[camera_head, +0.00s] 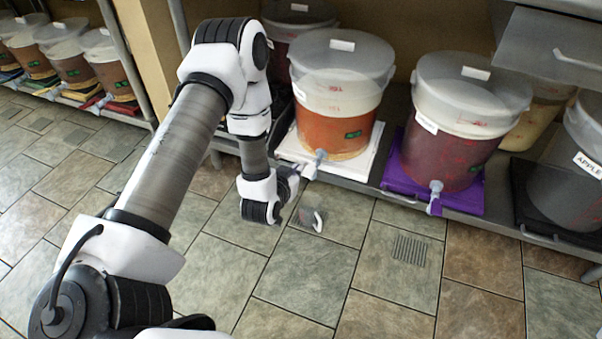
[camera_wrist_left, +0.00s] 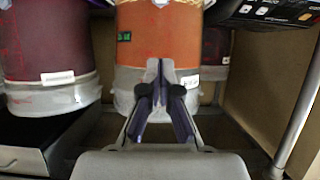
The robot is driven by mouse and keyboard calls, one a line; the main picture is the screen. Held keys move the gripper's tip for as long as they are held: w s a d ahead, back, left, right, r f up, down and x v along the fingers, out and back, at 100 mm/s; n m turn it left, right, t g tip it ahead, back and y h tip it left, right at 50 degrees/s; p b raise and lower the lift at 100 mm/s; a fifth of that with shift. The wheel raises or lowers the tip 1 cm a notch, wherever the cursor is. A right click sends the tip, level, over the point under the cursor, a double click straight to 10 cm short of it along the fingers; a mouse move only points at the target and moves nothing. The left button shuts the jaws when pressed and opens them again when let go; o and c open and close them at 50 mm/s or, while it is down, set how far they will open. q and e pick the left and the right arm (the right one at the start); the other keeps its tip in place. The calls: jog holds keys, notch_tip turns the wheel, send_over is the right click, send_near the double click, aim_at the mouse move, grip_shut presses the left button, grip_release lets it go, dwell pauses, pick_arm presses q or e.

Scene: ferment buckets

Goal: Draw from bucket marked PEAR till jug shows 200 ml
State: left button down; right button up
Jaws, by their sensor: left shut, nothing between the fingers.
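An orange-filled bucket (camera_head: 333,128) with a translucent lid stands on a white board, its pale tap (camera_head: 315,166) at the front. Its label is too small to read; the bucket also fills the middle of the left wrist view (camera_wrist_left: 157,38), upside down. No label reading PEAR can be made out. A small clear jug (camera_head: 312,219) appears on the floor below the tap; its level cannot be read. My left gripper (camera_head: 290,183) is shut and empty, just left of the tap. Its fingers also show in the wrist view (camera_wrist_left: 160,85), in front of the bucket. My right gripper is out of view.
A dark red bucket (camera_head: 450,150) on a purple board (camera_head: 400,180) stands to the right. A grey bucket marked APPLE (camera_head: 565,190) is at the far right. More buckets (camera_head: 70,60) line a shelf at upper left. The tiled floor (camera_head: 370,290) in front is clear.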

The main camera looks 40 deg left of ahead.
pick_arm(q)
jog(key=b, duration=0.4)
send_over(306, 176)
jog(key=f, duration=0.4)
jog(key=shift+w+a+f, duration=0.1)
jog(key=shift+w, duration=0.15)
jog(key=f, duration=0.1)
jog(key=f+b, duration=0.1)
jog(key=b, duration=0.1)
jog(key=shift+s+f, duration=0.25)
jog(key=shift+f, duration=0.15)
jog(key=shift+s+f, duration=0.1)
jog(key=shift+f, duration=0.2)
jog(key=shift+f, duration=0.1)
